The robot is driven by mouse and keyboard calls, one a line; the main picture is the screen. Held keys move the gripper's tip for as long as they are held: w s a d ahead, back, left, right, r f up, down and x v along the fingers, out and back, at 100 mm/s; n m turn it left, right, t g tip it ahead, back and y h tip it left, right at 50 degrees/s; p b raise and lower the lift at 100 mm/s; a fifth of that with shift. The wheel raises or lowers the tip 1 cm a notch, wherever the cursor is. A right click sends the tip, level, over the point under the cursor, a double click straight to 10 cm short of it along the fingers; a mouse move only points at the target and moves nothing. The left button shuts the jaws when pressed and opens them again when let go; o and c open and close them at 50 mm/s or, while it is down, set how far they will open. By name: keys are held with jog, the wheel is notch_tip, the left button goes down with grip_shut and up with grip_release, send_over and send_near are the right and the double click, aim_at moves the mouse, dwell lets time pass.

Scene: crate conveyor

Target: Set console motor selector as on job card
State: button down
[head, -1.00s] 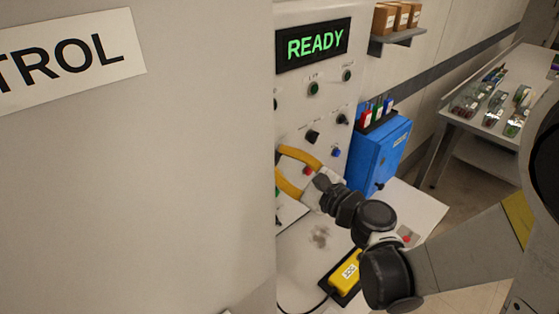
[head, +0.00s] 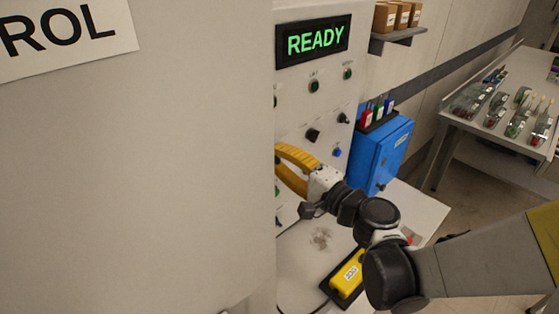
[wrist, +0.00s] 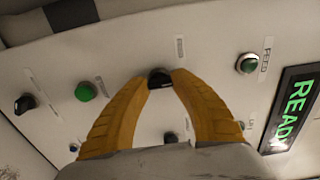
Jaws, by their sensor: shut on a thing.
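The console panel (head: 312,95) carries a lit green READY display (head: 313,41), buttons and black knobs. In the wrist view, the yellow fingers of my gripper (wrist: 160,76) close around a small black knob (wrist: 159,79) on the panel face. The knob's pointer direction is mostly hidden, and the label beside it is too small to read, so I cannot confirm its name. In the head view, the fingertips go out of sight behind the grey cabinet edge. No job card is readable.
A large grey cabinet (head: 140,180) blocks the left of the head view. Near the knob are green buttons (wrist: 85,91) and another black knob (wrist: 25,103). A blue box (head: 380,155) stands right of the console. A yellow pendant (head: 347,277) lies below my wrist.

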jog(key=n, duration=0.4)
jog(key=shift+n, duration=0.3)
jog(key=shift+n+b, duration=0.5)
jog(key=shift+n, duration=2)
jog(key=c, duration=1.1)
grip_release()
jog(key=shift+o, duration=0.2)
jog(key=v, duration=1.2)
